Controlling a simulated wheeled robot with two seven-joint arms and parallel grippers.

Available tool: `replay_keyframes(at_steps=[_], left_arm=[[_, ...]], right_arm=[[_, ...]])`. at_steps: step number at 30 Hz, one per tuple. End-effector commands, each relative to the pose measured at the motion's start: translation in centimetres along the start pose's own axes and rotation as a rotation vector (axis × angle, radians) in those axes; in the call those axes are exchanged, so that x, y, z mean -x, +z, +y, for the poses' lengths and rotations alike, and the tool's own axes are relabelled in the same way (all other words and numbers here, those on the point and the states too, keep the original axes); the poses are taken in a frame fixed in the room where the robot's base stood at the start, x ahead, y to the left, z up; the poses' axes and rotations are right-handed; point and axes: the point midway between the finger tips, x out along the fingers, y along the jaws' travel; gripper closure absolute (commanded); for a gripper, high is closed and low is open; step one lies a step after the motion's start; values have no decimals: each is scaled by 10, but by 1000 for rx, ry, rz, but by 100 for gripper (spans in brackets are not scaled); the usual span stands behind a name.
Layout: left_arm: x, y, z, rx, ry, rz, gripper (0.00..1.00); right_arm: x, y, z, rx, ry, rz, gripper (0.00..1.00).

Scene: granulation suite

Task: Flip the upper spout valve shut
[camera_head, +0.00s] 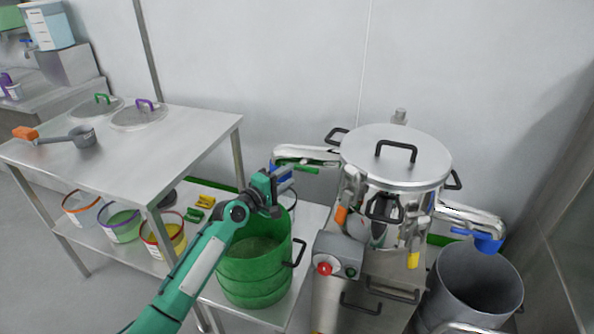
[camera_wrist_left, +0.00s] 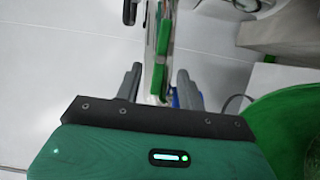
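The upper spout (camera_head: 303,151) is a shiny metal chute on the left side of the lidded steel machine (camera_head: 395,165). A green bar (camera_head: 300,164) runs along it; this bar also shows in the left wrist view (camera_wrist_left: 163,35). A blue part (camera_head: 275,167) shows near the spout's outer end, partly hidden by my left gripper (camera_head: 284,178). I cannot tell which part is the valve's handle, or its exact position. In the left wrist view, my left gripper (camera_wrist_left: 160,72) is open, with the spout's end lying between its spread fingers. Contact is unclear. My right gripper is out of view.
A green drum (camera_head: 254,270) stands below my left gripper. A control box with a red button (camera_head: 324,268) is on the machine's front. A second spout with a blue end (camera_head: 487,242) hangs over a grey bin (camera_head: 478,285) at right. A steel table (camera_head: 150,150) stands left.

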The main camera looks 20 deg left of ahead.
Motion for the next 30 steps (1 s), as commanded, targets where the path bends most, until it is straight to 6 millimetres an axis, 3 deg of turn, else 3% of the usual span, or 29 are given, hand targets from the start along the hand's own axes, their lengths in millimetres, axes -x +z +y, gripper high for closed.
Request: replay_keyframes(at_steps=[3,9,21,27,30], left_arm=[[-21,1,1,-1,1,-1,61],[-41,0,0,-1,-1,-1,61],[-47,1,-1,-1,-1,-1,61],[-47,0,-1,-1,-1,-1,100],[-46,0,-1,-2,-2,-1,100]], right_arm=[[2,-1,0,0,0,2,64],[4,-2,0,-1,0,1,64],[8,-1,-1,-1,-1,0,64],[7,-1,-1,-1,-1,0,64],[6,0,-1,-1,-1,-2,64]])
